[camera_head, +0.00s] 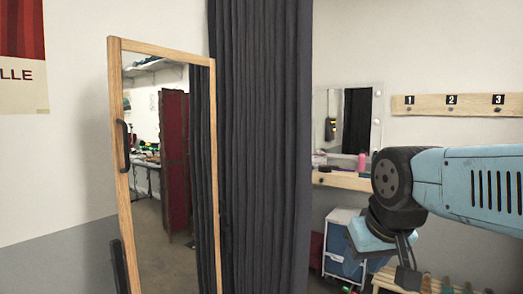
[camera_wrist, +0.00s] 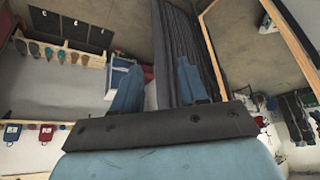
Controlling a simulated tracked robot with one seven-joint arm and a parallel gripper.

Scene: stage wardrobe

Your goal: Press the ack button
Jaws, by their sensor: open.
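No ack button can be made out in either view. My gripper (camera_wrist: 158,80) shows in the wrist view with its two blue fingers apart and nothing between them. Beyond the fingers are the dark curtain and the floor. In the head view, my gripper (camera_head: 406,268) hangs at the lower right below my blue arm, partly hidden by the wrist, and appears clear of the furniture.
A wood-framed mirror (camera_head: 163,180) stands at the left beside a dark hanging curtain (camera_head: 262,150). A dressing shelf (camera_head: 343,180) with a lit mirror, a numbered hook rail (camera_head: 460,105) and a blue-and-white box (camera_head: 343,240) are behind on the right.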

